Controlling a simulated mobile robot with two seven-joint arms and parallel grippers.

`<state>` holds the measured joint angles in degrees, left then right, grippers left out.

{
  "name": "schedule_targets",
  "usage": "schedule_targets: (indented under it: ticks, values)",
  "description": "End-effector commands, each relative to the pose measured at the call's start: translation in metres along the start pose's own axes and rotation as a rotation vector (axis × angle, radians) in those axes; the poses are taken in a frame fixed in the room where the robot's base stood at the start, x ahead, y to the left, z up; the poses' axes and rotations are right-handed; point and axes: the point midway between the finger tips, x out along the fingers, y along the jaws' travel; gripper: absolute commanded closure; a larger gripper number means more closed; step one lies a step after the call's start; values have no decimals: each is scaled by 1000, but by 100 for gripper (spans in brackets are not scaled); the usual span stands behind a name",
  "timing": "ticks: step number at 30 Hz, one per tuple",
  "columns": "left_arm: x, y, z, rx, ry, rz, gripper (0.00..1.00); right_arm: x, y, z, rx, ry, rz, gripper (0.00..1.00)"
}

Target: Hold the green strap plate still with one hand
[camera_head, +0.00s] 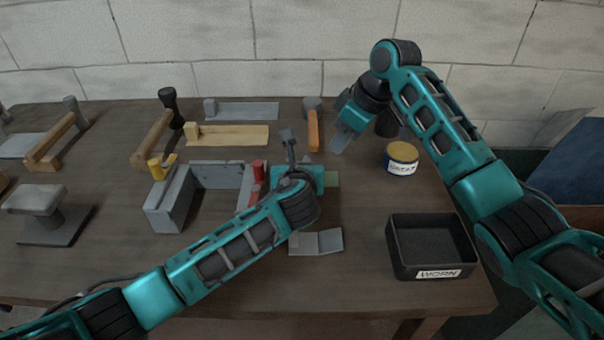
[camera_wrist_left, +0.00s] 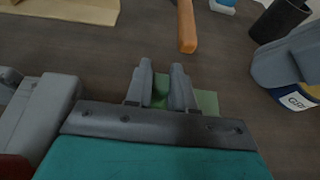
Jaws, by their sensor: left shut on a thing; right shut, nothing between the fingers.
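The green strap plate (camera_head: 332,180) lies flat on the bench at the centre, mostly hidden by my left gripper. In the left wrist view the green plate (camera_wrist_left: 208,102) shows between and to the right of the fingers. My left gripper (camera_wrist_left: 160,82) is shut on the plate; in the head view the gripper (camera_head: 322,180) covers the plate's left part. My right gripper (camera_head: 342,139) is shut and empty, farther back, above the bench and beside the orange-handled tool.
A grey frame (camera_head: 168,204) with yellow and red parts stands left of my left gripper. A bent grey plate (camera_head: 328,241) lies in front. A black tray labelled WORN (camera_head: 402,266) and a yellow-lidded tin (camera_head: 402,152) are at right. An orange-handled tool (camera_head: 313,130) lies behind.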

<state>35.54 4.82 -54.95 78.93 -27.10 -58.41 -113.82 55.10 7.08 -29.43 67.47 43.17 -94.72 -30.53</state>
Motion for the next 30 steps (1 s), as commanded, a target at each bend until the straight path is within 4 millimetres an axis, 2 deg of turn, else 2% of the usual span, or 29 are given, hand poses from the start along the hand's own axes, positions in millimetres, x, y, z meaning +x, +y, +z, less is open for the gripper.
schedule_targets:
  ticks: [4, 5, 14, 23, 30]
  values:
    - [0, -1, -1, 0, 2, -2, 100, 0, 0, 0, -1, 0, 0, 100]
    - [0, -1, -1, 0, 2, -2, 75, 0, 0, 0, -1, 0, 0, 100]
    - [0, -1, 0, 0, 1, -1, 47, 0, 0, 0, -1, 0, 0, 100]
    - [-2, 0, 0, 0, 0, -1, 47, 0, 0, 0, -1, 0, 0, 100]
    - [-26, 0, 0, -2, 0, -3, 47, 0, 0, 0, -1, 0, 0, 100]
